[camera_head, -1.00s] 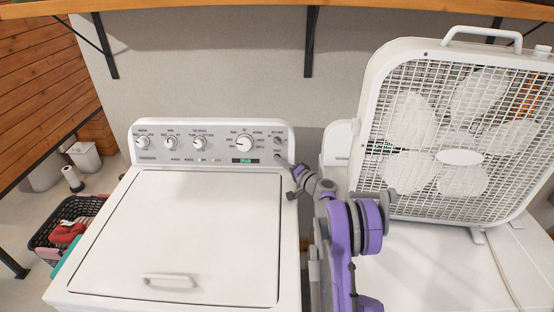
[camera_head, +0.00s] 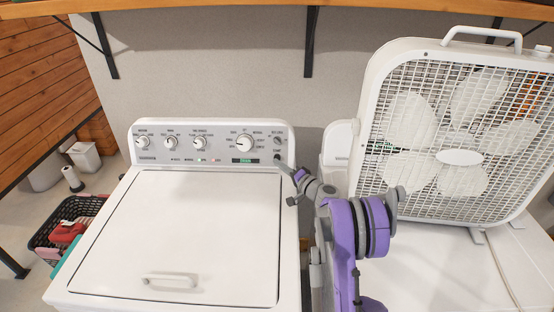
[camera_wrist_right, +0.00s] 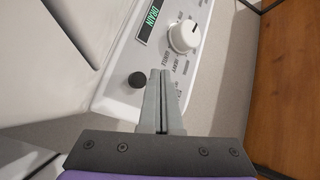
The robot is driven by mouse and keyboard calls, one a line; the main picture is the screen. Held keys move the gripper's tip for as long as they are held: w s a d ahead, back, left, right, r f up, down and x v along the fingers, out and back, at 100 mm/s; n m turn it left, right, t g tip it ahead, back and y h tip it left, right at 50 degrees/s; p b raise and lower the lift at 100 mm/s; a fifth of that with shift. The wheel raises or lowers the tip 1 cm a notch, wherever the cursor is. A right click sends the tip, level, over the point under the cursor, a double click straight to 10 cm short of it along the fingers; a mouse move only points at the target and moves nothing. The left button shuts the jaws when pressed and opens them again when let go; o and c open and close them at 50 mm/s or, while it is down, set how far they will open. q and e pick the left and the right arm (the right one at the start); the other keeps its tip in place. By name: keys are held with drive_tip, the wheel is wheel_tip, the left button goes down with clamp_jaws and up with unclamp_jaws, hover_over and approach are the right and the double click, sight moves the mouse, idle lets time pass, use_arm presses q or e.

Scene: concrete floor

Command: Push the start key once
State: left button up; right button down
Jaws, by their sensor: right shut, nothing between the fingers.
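The washing machine's control panel (camera_head: 215,142) stands at the back of the white washer (camera_head: 190,230). A round dark key, which I take as the start key (camera_wrist_right: 136,80), shows in the right wrist view near the panel's front edge. My right gripper (camera_wrist_right: 160,72) is shut and empty, its fingertips just right of this key in that view; I cannot tell whether they touch the panel. In the head view my right gripper (camera_head: 281,163) reaches the panel's lower right corner and hides part of it. My left gripper is not in view.
A large dial (camera_wrist_right: 184,36) and a lit green display (camera_wrist_right: 151,20) are beside the key. A white box fan (camera_head: 455,130) stands to the right on a white surface. A wooden shelf (camera_head: 220,10) with black brackets runs above. A laundry basket (camera_head: 60,225) is at the left.

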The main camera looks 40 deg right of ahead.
drive_tip(key=shift+s+a+r, duration=0.2)
drive_tip(key=shift+s+a, duration=0.2)
drive_tip(key=shift+s, duration=0.1)
drive_tip(key=shift+s+a+r, duration=0.2)
drive_tip(key=shift+s+a, duration=0.2)
drive_tip(key=shift+s, duration=0.1)
